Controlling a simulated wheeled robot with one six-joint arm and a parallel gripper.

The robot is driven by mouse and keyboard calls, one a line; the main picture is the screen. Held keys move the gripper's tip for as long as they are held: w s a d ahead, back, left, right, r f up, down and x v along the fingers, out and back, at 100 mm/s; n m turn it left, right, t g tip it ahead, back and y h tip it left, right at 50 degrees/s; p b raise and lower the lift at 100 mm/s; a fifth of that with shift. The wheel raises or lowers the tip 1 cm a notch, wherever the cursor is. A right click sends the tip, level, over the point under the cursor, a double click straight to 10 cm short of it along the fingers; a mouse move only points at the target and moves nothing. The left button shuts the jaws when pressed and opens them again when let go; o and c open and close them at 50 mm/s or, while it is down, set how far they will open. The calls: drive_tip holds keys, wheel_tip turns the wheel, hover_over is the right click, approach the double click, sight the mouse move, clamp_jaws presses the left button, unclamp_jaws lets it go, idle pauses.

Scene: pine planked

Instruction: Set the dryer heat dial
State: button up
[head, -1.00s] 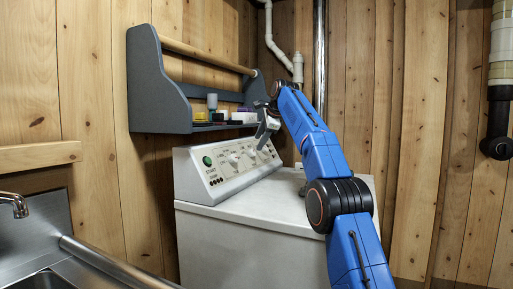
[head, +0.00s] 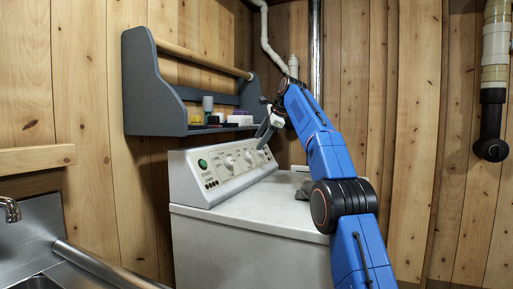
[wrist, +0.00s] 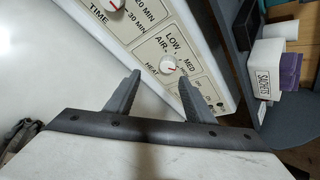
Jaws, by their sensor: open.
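The dryer (head: 255,235) is a white box with a slanted control panel (head: 205,182) at its back left. In the wrist view the heat dial (wrist: 167,64) is a small white knob with a red pointer line, under the words LOW, MED and AIR. The time dial (wrist: 108,5) is partly cut off at the top. My gripper (wrist: 155,95) is open, its two grey fingers spread and empty, just short of the heat dial and apart from it. In the head view my gripper (head: 268,128) hangs over the right end of the panel.
In the wrist view a white box marked SACHETS (wrist: 265,68) is close on the right. A metal sink (head: 30,240) stands at left. The dryer top is largely clear.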

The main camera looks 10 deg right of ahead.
wheel_tip(320, 180, down, 7)
drive_tip(key=d+m+g+y, duration=0.1)
drive_tip(key=d+y, duration=0.2)
drive_tip(key=y, duration=0.2)
drive_tip(key=m+t+y, duration=0.3)
drive_tip(key=m+y, duration=0.2)
drive_tip(key=y, duration=0.1)
approach(250, 155)
drive_tip(key=x, duration=0.8)
drive_tip(key=shift+a, duration=0.15)
